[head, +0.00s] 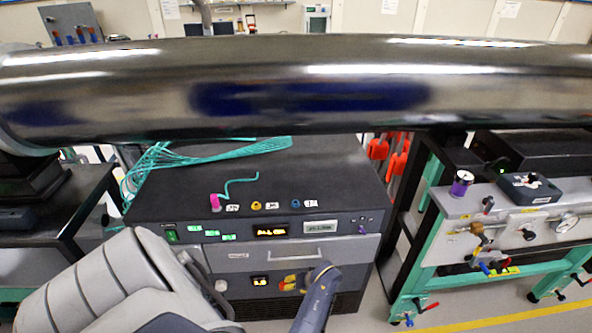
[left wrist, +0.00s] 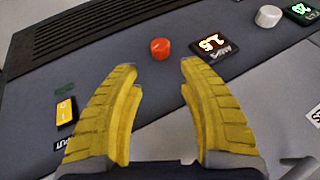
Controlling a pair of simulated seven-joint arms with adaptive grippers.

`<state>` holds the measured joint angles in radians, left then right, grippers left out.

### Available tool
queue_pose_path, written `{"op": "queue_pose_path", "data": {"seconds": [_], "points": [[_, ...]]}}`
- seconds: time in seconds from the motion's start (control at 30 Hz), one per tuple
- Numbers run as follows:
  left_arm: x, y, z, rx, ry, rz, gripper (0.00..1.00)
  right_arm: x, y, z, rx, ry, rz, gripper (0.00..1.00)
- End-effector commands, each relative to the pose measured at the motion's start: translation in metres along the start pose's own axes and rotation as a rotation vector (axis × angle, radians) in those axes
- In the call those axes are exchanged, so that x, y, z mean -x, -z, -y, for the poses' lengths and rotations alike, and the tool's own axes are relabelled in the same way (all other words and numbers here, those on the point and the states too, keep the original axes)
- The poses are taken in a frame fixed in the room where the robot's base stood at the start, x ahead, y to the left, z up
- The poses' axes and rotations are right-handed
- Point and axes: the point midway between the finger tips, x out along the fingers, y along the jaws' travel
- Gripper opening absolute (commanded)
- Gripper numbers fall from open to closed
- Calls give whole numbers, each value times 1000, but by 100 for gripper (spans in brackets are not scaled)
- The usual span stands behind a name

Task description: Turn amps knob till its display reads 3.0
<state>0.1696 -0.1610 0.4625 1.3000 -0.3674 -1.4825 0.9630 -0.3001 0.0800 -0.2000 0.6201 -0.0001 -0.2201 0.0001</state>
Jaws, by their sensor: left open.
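A round red knob (left wrist: 160,48) is on the dark panel, just beyond and between my left fingertips in the left wrist view. Beside it a small display (left wrist: 212,44) glows orange, with a white label that appears to read AMPS upside down. Its digits are inverted and blurred; they may be 2.5. The display also shows in the head view (head: 260,281). My left gripper (left wrist: 156,66) has its yellow fingers spread, with nothing between them and the knob apart from both. My right gripper is not in view.
A white knob (left wrist: 269,15) and a green display (left wrist: 300,10) lie farther along the panel. A large shiny pipe (head: 300,85) crosses above the cabinet (head: 320,165). A drawer front with a handle (head: 295,255) lies above the lower panel. A bench with valves stands right.

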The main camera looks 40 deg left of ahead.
Motion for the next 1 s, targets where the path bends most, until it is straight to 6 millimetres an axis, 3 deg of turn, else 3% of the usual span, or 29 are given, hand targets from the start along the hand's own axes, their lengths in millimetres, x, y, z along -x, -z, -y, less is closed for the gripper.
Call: {"op": "queue_pose_path", "data": {"seconds": [0.13, 0.2, 0.27, 0.4, 0.57, 0.77, 1.0], "points": [[0, 0, 0, 0, 0, 0, 41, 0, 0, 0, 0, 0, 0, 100], [-1, -1, 0, -1, 1, 1, 51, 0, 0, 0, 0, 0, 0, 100], [-3, -5, 3, -4, 5, 4, 53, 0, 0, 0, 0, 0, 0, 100], [-20, -9, 26, -49, 49, -19, 53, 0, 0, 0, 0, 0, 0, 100], [-28, -5, 42, -205, 114, -123, 53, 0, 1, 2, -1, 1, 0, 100], [-30, -11, 50, -614, 236, -291, 53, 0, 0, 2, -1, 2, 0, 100], [-30, -52, 50, -1295, 441, -462, 53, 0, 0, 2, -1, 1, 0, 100]]}}
